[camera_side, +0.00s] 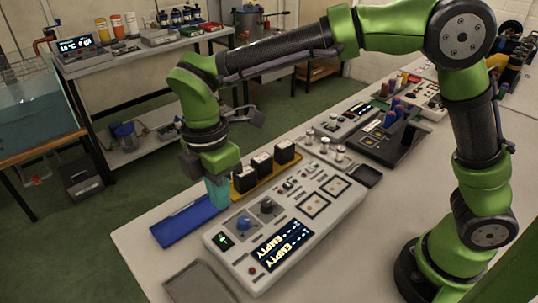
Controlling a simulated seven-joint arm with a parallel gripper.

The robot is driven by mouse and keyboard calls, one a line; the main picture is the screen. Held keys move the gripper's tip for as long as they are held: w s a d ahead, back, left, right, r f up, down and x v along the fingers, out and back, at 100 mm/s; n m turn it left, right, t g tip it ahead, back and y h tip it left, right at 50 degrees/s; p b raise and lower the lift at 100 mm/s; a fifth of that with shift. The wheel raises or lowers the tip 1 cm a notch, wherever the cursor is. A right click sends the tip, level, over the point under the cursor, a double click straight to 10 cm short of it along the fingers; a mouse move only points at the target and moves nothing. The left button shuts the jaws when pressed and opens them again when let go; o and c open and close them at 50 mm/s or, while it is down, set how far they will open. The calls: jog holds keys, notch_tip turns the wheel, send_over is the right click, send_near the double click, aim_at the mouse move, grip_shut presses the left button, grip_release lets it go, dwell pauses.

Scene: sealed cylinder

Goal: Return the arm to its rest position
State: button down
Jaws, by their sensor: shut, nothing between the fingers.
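My green and black arm reaches from its base at the right across the table. My gripper (216,190) hangs over the left part of the table, pointing down, beside the near-left end of the row of dark blocks. Teal shows at its tip, and the fingers are small and hard to make out. I see nothing clearly held there. A blue tray (180,230) lies just below and left of the gripper. The white control panel (228,262) is to its right and nearer the camera, with a display (282,245) reading "EMPTY" twice.
Several dark blocks with white labels (262,164) stand in a yellow holder beside the gripper. A dark flat tray (202,284) lies at the front edge. Small white-topped jars (332,122) and a black device (388,140) stand farther back. A shelf bench (150,50) is behind.

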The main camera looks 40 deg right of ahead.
jog(key=shift+s+r, duration=0.15)
jog(key=shift+r, duration=0.8)
jog(key=s+d+r+m+t, duration=0.1)
jog(key=s+d+m+t, duration=0.1)
jog(key=d+m, duration=0.5)
jog(key=s+d+r+m+t+y, duration=0.1)
jog(key=s+d+r+m+t, duration=0.1)
jog(key=s+d+m, duration=0.3)
jog(key=s+d+r+m+t+y, duration=0.1)
jog(key=s+d+m+t, duration=0.3)
jog(key=d+m, duration=0.6)
jog(key=shift+d+r, duration=0.55)
jog(key=shift+d, duration=0.15)
